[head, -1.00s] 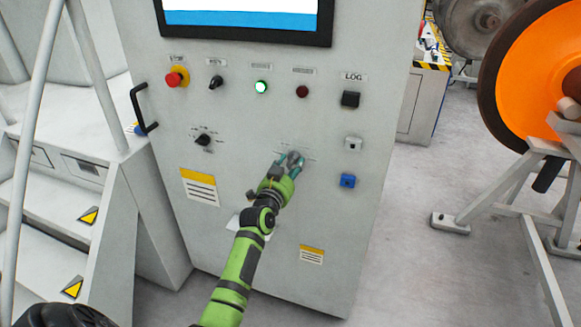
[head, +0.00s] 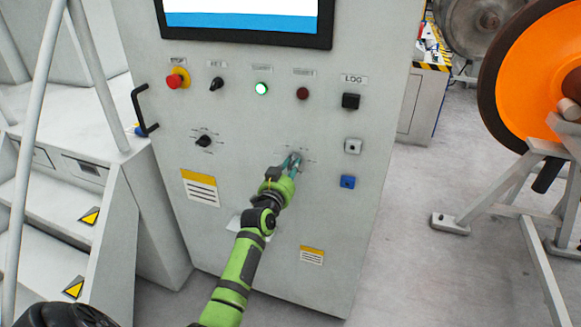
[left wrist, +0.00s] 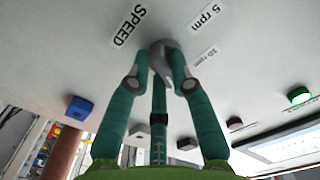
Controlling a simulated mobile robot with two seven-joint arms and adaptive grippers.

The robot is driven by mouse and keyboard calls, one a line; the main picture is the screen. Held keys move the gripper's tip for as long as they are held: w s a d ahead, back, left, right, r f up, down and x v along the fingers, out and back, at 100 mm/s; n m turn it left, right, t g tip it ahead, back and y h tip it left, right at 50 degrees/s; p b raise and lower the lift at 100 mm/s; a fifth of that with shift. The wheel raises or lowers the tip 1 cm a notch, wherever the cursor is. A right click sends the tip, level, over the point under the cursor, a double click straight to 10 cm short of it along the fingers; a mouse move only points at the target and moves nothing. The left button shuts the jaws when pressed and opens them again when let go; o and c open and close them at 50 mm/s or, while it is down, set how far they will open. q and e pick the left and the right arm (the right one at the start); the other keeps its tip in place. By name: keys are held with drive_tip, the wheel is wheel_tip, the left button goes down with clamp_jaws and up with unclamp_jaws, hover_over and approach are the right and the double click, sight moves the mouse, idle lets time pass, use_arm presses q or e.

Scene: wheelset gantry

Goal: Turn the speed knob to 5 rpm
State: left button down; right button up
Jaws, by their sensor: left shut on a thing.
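The grey speed knob (left wrist: 169,62) is on the cabinet's front panel, partly hidden by my fingers. My left gripper (head: 291,161) is shut on it, with its teal fingers on either side of the knob; it also shows in the left wrist view (left wrist: 160,75). In that view a SPEED label (left wrist: 129,26), a 5 rpm label (left wrist: 206,22) and a 10 rpm label (left wrist: 207,56) lie around the knob. I cannot tell which label the knob points to. My right gripper is not in view.
The control cabinet (head: 260,240) also carries a red stop button (head: 174,79), a black rotary knob (head: 203,141), a lit green lamp (head: 261,88) and a blue button (head: 347,181). A black handle (head: 142,110) sticks out at its left edge.

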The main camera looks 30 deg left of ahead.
use_arm(q)
drive_tip(key=n+p, duration=0.1)
drive_tip(key=n, duration=0.6)
drive_tip(key=n+p, duration=0.1)
drive_tip(key=n, duration=0.6)
drive_tip(key=r+n+p, duration=0.1)
drive_tip(key=n, duration=0.7)
drive_tip(key=shift+n+p, duration=0.3)
idle(0.3)
drive_tip(key=c, duration=1.1)
unclamp_jaws()
